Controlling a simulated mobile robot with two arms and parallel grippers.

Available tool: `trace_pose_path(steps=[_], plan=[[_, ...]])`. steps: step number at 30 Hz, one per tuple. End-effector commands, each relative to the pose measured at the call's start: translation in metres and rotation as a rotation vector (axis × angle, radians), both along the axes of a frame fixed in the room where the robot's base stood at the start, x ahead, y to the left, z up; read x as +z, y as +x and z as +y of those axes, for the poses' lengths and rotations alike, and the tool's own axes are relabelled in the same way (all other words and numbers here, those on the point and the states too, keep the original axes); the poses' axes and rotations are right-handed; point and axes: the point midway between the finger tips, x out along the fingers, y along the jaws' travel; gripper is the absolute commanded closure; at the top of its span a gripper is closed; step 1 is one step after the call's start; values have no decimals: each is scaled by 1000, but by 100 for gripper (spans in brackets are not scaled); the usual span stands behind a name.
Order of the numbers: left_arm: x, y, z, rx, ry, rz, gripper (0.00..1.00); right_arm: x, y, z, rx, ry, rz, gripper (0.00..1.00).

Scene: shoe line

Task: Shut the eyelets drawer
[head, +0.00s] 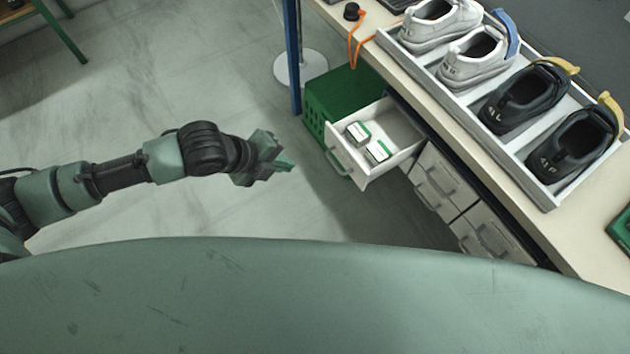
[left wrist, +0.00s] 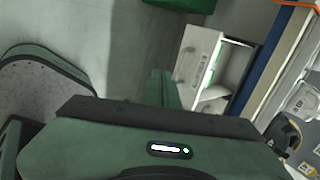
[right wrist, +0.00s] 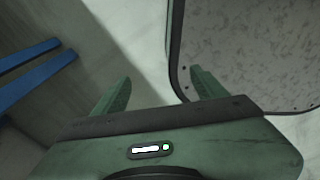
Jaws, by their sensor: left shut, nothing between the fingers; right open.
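A white drawer (head: 354,166) stands pulled out from the unit under the bench in the head view, with a grey bar handle on its front. In the left wrist view the open drawer (left wrist: 200,62) shows beyond the shut fingers (left wrist: 163,88). My right gripper (right wrist: 158,88) is open and empty in the right wrist view, away from the drawer.
Shut drawers (head: 445,178) sit beside the open one. A green crate (head: 340,92) stands behind it, by a blue bench leg (head: 293,50). A tray (head: 545,196) of shoes rests on the bench. The floor left of the drawer is clear.

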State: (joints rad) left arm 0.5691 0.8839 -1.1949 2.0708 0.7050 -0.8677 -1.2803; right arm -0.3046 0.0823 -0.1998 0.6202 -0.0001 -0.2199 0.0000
Motion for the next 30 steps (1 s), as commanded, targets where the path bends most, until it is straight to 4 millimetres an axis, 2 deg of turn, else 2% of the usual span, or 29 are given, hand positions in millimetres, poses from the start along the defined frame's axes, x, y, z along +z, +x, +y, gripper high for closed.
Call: trace_pose_path(steps=[4,8,13,16,22,26,30], plan=[[6,-9,-8,-75,-49,-77,100,0,-17,0,0,-1,24,28],[0,-6,-15,-84,-58,-87,100,0,-13,0,0,-1,19,28],[-23,5,-32,-82,-58,-85,100,3,11,1,-1,2,-15,28],[-39,14,-44,-81,-59,-84,100,4,18,3,-1,4,-25,28],[-71,29,-66,-81,-57,-83,100,4,11,4,-1,6,-15,28],[-71,41,-82,-82,-58,-85,100,8,2,4,-2,4,-3,28],[-75,48,-91,-80,-56,-84,100,9,-2,3,-2,4,3,28]])
